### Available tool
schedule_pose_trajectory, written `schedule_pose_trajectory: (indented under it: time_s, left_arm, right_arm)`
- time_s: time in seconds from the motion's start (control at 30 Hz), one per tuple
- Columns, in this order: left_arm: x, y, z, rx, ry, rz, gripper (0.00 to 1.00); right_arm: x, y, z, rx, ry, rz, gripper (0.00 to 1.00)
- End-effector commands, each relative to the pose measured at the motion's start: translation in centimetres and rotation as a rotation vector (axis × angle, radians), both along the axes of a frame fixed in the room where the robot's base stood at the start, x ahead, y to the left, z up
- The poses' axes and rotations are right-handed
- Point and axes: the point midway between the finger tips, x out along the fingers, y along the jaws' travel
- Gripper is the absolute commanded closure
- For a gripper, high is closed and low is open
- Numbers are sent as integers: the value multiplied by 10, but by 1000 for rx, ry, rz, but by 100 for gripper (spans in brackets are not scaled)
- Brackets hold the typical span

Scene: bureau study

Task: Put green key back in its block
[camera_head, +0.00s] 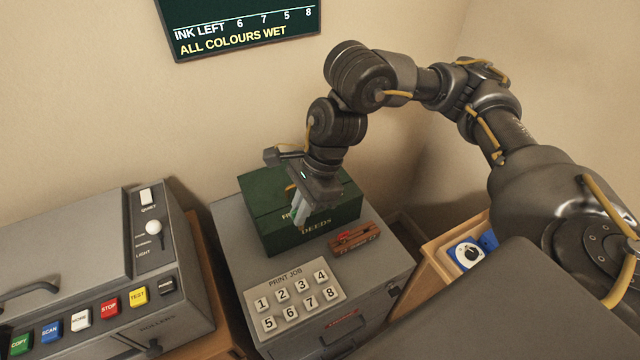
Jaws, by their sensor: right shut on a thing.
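My right gripper (300,215) points down in front of the dark green box (262,228) marked DEEDS, hiding part of its lid and lettering. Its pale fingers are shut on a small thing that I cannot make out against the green. A small reddish-brown wooden block (368,243) lies on the grey cabinet top, right of the box, with a red piece on it. The block is below and to the right of the gripper, apart from it. I cannot make out a separate green key. My left gripper is not in view.
A PRINT JOB panel (290,278) with numbered keys sits at the front of the grey cabinet (226,221). A grey machine (70,260) with coloured buttons stands at left. An open wooden drawer (437,252) holding a blue-and-white item is at right. A dark sign (240,22) hangs above.

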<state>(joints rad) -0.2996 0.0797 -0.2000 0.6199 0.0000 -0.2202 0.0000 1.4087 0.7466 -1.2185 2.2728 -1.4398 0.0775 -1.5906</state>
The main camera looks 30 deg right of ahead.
Motion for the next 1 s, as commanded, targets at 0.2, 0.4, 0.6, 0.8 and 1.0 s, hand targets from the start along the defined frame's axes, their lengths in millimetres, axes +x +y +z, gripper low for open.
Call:
schedule_pose_trajectory:
  time_s: [0.2, 0.4, 0.6, 0.8, 1.0]
  left_arm:
    - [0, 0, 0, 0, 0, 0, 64]
    - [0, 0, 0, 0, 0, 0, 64]
    - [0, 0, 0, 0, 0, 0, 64]
    - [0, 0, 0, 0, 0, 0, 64]
    - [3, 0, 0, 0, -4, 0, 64]
  right_arm:
    - [1, 2, -7, -6, -5, 242, 100]
    - [13, -14, -13, -5, -7, 496, 100]
    - [29, -39, -14, -3, -4, 644, 100]
    - [34, -50, -13, 1, -2, 695, 100]
    - [33, -52, -13, 2, -1, 694, 100]
